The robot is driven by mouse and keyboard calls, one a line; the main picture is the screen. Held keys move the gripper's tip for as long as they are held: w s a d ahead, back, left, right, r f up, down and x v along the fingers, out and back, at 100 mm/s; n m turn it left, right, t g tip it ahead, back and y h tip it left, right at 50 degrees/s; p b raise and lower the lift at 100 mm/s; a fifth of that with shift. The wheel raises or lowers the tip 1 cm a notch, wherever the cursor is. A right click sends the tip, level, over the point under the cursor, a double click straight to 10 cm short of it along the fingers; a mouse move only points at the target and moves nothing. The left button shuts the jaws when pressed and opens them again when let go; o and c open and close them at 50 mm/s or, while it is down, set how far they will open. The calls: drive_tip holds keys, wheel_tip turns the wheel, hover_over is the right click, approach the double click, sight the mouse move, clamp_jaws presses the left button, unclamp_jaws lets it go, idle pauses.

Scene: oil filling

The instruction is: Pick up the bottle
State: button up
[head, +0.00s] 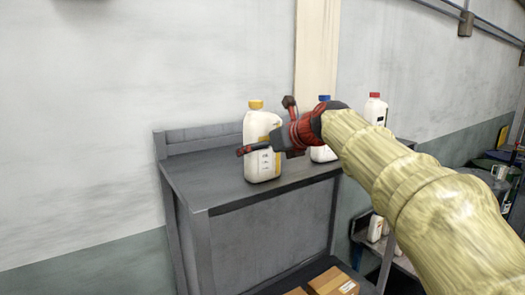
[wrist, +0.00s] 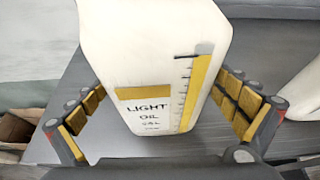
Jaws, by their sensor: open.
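In the head view, a white bottle with a yellow cap (head: 262,160) stands upright on the grey bench (head: 235,193). My gripper (head: 265,124) is at this bottle, with one finger in front of it and the other beyond it. In the wrist view, the bottle (wrist: 155,60) fills the middle and shows a yellow scale and the words "LIGHT OIL". My open fingers (wrist: 158,118) stand on either side of it, with visible gaps.
A blue-capped bottle (head: 322,153) stands to the right, partly hidden by my arm. A red-capped bottle (head: 375,110) is farther right. The bench has a raised back edge (head: 205,137). Cardboard boxes (head: 332,282) lie on a lower shelf. The bench's left front is clear.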

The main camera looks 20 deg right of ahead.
drive_tip(key=shift+s+r, duration=0.1)
drive_tip(key=shift+s, duration=0.1)
drive_tip(key=shift+c, duration=0.4)
drive_tip(key=shift+w, duration=0.15)
drive_tip(key=shift+c, duration=1.2)
drive_tip(key=c, duration=1.6)
drive_tip(key=shift+r, duration=0.1)
drive_tip(key=shift+c, duration=0.5)
